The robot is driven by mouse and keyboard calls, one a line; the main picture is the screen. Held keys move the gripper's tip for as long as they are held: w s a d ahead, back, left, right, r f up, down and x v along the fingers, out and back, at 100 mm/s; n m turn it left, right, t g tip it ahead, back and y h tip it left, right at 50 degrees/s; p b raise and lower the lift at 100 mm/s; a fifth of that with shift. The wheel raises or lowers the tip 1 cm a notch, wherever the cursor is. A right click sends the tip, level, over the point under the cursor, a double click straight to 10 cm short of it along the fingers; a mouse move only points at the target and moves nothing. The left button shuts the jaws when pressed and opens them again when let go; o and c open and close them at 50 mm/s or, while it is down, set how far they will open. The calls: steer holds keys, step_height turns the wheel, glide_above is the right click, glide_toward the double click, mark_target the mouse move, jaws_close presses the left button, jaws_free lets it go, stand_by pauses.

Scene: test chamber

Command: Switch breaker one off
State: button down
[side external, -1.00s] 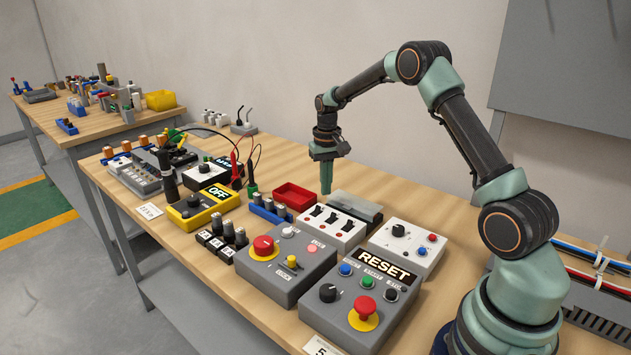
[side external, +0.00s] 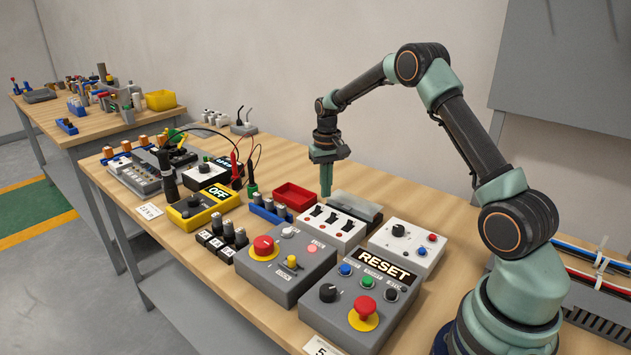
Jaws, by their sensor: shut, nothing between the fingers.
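A white breaker box (side external: 343,236) stands on the bench with three black toggle levers in a row on its top. The left lever (side external: 317,210), the middle lever (side external: 331,217) and the right lever (side external: 345,224) are small here. I cannot tell which is breaker one or which way each is thrown. My gripper (side external: 326,193) points straight down with its fingers together and empty. In the picture its tips are just above and behind the box's left part. I cannot tell whether they touch anything.
A clear-grey cover or block (side external: 356,205) lies behind the breaker box. A red tray (side external: 295,196) is to the left. Grey panels with a RESET sign (side external: 384,265) and a red knob (side external: 263,246) stand in front. A white box (side external: 407,243) is to the right.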

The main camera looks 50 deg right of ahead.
mark_target(320, 210)
steer(key=shift+f, duration=0.6)
steer(key=shift+f, duration=0.35)
steer(key=shift+f, duration=0.3)
steer(key=shift+f, duration=0.25)
steer(key=shift+a, duration=1.25)
steer(key=shift+r, duration=3.5)
